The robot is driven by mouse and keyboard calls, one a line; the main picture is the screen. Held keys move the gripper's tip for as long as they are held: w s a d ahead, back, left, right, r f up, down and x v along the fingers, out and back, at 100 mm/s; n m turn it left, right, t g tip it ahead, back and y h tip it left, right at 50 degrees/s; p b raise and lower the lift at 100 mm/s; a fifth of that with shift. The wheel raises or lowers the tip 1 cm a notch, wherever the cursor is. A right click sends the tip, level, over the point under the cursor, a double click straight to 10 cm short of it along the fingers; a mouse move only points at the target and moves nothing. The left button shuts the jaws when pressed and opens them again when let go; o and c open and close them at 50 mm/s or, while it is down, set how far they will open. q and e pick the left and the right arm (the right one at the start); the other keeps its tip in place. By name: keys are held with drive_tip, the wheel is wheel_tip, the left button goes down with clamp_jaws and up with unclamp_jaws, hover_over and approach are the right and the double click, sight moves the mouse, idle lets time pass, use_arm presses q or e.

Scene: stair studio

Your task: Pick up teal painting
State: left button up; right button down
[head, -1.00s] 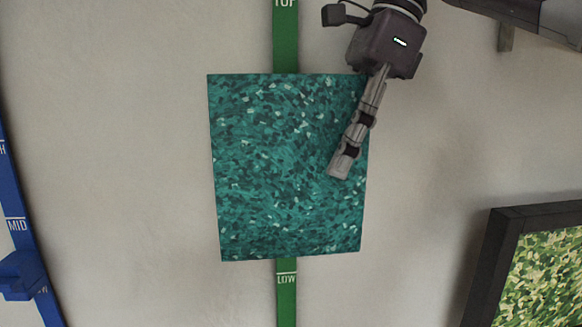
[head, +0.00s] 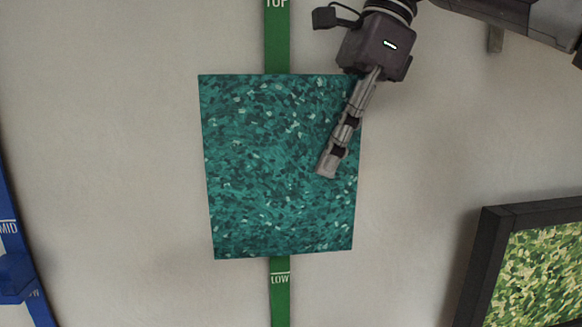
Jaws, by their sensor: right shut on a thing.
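The teal painting (head: 268,180) is a frameless, mottled teal panel in the middle of the head view. It covers part of a green vertical strip on the wall. My right gripper (head: 328,165) comes in from the upper right and is shut on the painting at its right side. One finger lies across the front of the panel; the other finger is hidden behind it. I cannot tell whether the painting touches the wall. My left gripper is out of view.
The green strip (head: 279,300) shows above and below the painting, marked TOP and LOW. A blue strip (head: 12,235) with a blue block (head: 14,277) is at the left edge. A dark-framed green and yellow picture (head: 545,280) is at the lower right. Bare wall lies between.

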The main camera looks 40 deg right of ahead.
sight(330, 89)
drive_tip(key=r, duration=0.7)
drive_tip(key=shift+s+a+r, duration=0.15)
drive_tip(key=shift+s, duration=0.05)
drive_tip(key=s+a+b, duration=0.1)
drive_tip(key=s+a, duration=0.3)
drive_tip(key=s, duration=0.4)
drive_tip(key=s+a+b, duration=0.1)
drive_tip(key=s+a, duration=0.4)
drive_tip(key=s, duration=0.4)
drive_tip(key=shift+a, duration=0.2)
drive_tip(key=shift+d+f, duration=0.15)
drive_tip(key=shift+f, duration=0.1)
